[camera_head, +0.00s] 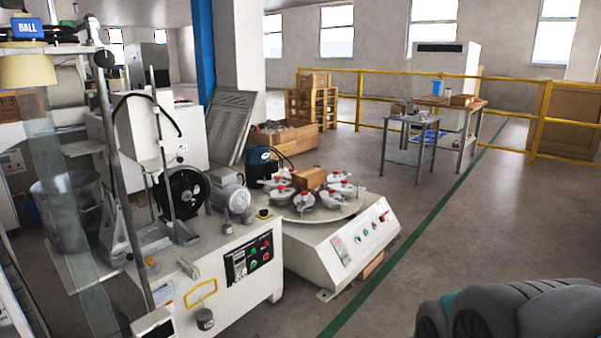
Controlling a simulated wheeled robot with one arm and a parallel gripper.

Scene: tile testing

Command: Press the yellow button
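I cannot make out a yellow button for certain. A black control panel (250,260) with small green and red buttons is on the front of the white machine (225,295) at left centre. The white machine with the round table (330,268) has a row of small green and red buttons (370,228) on its slanted front. A dark grey and teal part of my arm shows at the bottom right. My gripper's fingers are not in view, so neither panel has a gripper at it.
A tall clear panel and metal posts stand at the left. A yellow railing (390,73) runs behind, with a grey metal table (410,140) by it. The floor at right, with a green line, is open.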

